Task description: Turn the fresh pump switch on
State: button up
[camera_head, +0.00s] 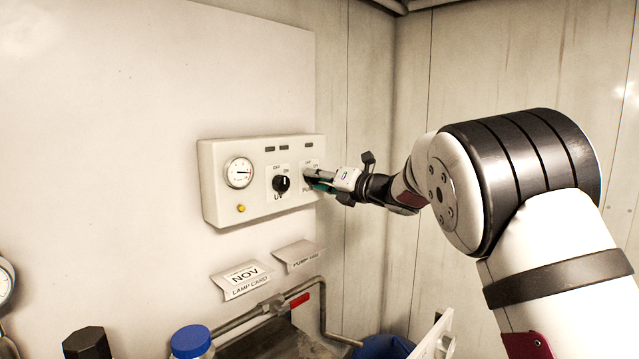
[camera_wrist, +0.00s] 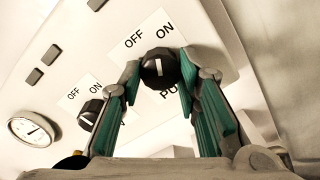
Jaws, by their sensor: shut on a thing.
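The control box (camera_head: 262,205) is a pale panel on the wall. The pump switch (camera_wrist: 159,68) is a black round knob with a white mark, under the words OFF and ON. In the wrist view its mark points roughly up the picture, between the two words; I cannot tell its exact setting. My gripper (camera_head: 318,180) reaches the panel from the right, and its green-padded fingers, also in the wrist view (camera_wrist: 158,82), are shut on the knob from both sides. In the head view the gripper hides the pump knob.
A second black knob (camera_head: 281,184), labelled UV, sits left of the pump switch. A gauge (camera_head: 239,173) and a yellow button (camera_head: 241,208) are further left. Card holders (camera_head: 247,281), a pipe with a red handle (camera_head: 300,300) and a blue-capped bottle (camera_head: 191,340) are below.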

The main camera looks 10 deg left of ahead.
jog(key=m+b, duration=0.1)
jog(key=m, duration=0.4)
jog(key=shift+m, duration=0.4)
dwell(0.4)
jog(key=o, duration=1.1)
jog(key=shift+o, duration=0.2)
jog(key=v, duration=1.2)
jog(key=shift+w, duration=0.1)
